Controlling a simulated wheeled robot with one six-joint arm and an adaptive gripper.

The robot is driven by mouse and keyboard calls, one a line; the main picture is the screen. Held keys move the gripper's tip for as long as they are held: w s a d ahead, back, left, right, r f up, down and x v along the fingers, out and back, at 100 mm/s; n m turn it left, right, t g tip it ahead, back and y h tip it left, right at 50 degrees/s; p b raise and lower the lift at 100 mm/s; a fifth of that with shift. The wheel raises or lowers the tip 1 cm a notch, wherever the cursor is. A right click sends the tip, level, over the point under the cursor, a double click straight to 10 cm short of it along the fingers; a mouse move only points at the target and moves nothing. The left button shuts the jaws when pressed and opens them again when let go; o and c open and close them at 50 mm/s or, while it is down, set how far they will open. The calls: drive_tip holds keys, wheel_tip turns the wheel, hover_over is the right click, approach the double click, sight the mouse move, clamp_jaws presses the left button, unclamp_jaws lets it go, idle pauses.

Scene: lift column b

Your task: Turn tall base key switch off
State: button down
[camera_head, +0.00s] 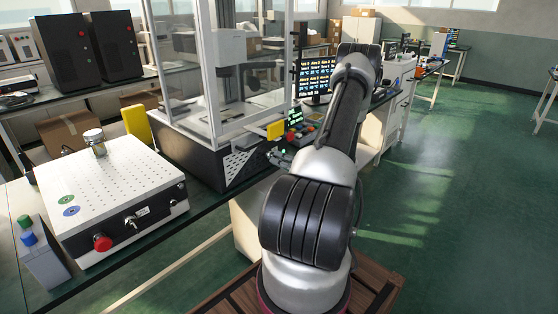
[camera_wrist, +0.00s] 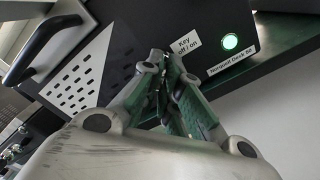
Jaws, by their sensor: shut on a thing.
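The tall black base (camera_head: 185,150) of the framed glass enclosure stands on the bench; its front panel (camera_wrist: 135,25) fills the upper wrist view. A white label (camera_wrist: 186,44) there reads "Key off / on". A green light (camera_wrist: 229,42) glows to its right, above a name label (camera_wrist: 232,62). My gripper (camera_wrist: 166,62) is at the panel just below the key label, its fingers close together. It is shut on the key, which the fingers hide, so its angle cannot be told. In the head view my gripper (camera_head: 279,156) is small and partly behind my arm.
A black handle (camera_wrist: 45,45) and a perforated white patch (camera_wrist: 80,80) are left of my fingers. A lower white box (camera_head: 115,185) with a red knob (camera_head: 102,242) stands on the bench at left. The green floor at right is clear.

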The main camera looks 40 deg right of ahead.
drive_tip(key=shift+n, duration=5)
drive_tip(key=shift+f, duration=0.1)
drive_tip(key=c, duration=1.6)
unclamp_jaws()
drive_tip(key=shift+c, duration=0.2)
drive_tip(key=s+d, duration=0.1)
drive_tip(key=s, duration=1.1)
